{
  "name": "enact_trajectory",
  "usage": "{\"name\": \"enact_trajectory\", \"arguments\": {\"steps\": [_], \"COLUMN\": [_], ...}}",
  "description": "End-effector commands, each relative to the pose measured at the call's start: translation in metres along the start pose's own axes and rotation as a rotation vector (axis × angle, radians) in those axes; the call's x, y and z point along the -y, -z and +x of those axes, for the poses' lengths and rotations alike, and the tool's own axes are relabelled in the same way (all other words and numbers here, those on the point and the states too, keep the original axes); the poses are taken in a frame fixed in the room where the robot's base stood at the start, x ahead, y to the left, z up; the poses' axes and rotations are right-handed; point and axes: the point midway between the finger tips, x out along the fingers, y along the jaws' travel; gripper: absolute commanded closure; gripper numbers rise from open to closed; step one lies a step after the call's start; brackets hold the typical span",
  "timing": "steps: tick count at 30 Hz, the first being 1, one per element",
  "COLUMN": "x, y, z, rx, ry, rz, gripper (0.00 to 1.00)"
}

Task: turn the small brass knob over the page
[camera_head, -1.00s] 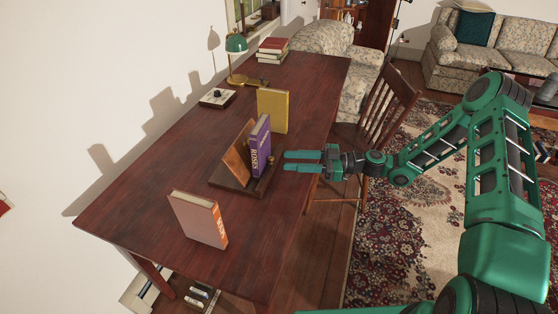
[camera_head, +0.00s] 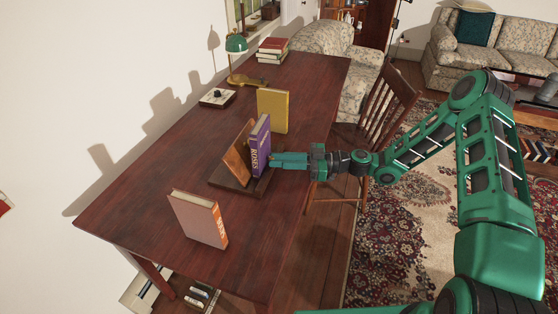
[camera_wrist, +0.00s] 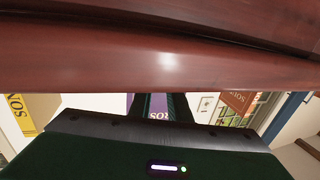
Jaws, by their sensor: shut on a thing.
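A yellow book (camera_head: 272,110) stands behind, and a salmon book (camera_head: 198,219) stands in front on the red-brown desk (camera_head: 160,178). A wooden chair (camera_head: 388,103) is right of the desk.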

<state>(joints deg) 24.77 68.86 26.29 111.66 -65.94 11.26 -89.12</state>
Motion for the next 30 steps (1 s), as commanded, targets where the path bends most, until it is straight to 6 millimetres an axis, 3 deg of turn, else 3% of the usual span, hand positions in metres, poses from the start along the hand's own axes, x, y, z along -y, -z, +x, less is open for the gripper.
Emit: {"name": "enact_trajectory", "arguments": {"steps": [8,30], "x": [0.001,0.013], "y": [0.000,0.000], "z": [-0.001,0.003], "rx": [0.000,0.000], "ry": [-0.066,-0.492], "rz": [0.002,0.003], "gripper": [1.00,1.00]}}
